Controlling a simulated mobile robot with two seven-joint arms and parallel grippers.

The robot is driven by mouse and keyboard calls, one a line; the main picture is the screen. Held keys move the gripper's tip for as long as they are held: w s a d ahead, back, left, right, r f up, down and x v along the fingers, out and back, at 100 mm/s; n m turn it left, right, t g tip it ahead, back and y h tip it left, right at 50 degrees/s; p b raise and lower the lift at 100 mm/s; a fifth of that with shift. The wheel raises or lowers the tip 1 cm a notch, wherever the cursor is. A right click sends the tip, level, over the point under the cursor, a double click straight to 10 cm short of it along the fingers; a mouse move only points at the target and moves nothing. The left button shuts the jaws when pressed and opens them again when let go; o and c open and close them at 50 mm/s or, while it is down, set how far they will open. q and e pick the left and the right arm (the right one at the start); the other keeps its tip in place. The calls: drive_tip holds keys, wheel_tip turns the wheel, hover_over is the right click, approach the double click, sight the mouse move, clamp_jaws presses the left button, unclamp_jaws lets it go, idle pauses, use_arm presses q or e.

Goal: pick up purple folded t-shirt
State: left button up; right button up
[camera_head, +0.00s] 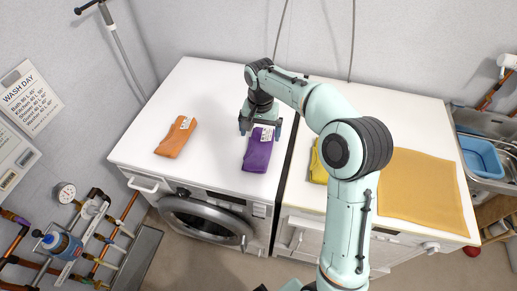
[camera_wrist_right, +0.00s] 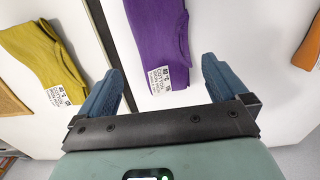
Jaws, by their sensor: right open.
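The purple folded t-shirt (camera_head: 258,152) lies flat on the white top of the left washing machine, near its right edge. It also shows in the right wrist view (camera_wrist_right: 160,40), with a white printed label at its near end. My right gripper (camera_head: 261,128) is open above the label end of the shirt. In the wrist view its two blue fingers (camera_wrist_right: 160,88) stand apart, one on each side of the label end, and nothing is held. Whether the fingers touch the top cannot be told. My left gripper is not in view.
An orange folded shirt (camera_head: 175,137) lies to the left on the same white top (camera_head: 200,90). A yellow folded shirt (camera_wrist_right: 42,55) lies across the dark gap on the other unit, partly hidden by my arm in the head view. An orange-yellow cloth (camera_head: 420,190) and sink lie right.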

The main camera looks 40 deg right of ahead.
sight(259, 146)
wheel_tip(259, 146, down, 3)
drive_tip(key=shift+w+r, duration=0.1)
drive_tip(key=shift+w, duration=0.05)
wheel_tip(259, 146, down, 5)
drive_tip(key=shift+a+f, duration=0.1)
drive_tip(key=shift+a, duration=0.05)
drive_tip(key=c, duration=0.9)
